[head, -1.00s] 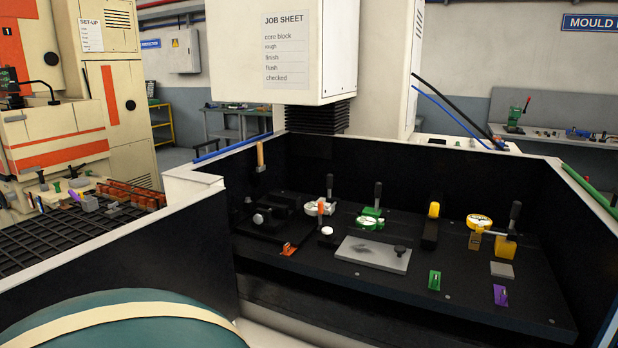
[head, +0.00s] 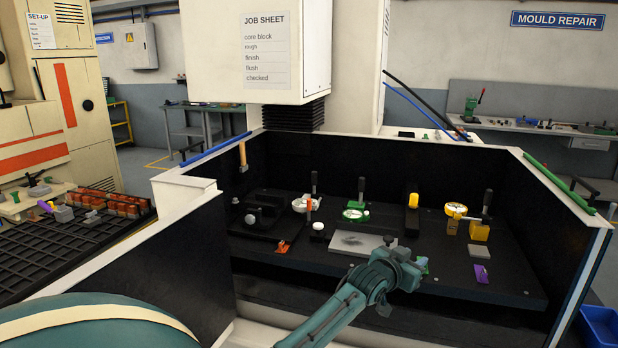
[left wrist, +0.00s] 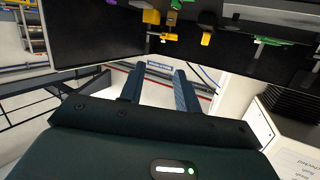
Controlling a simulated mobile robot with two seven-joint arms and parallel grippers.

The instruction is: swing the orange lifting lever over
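A small upright orange part (head: 308,204) stands beside a white round dial (head: 299,205) on the left half of the black machine bed; I take it for the orange lever. The orange lever cannot be made out there. My right gripper is not in view.
A grey plate (head: 350,243) lies mid-bed. Black walls with a white rim (head: 190,190) enclose the bed.

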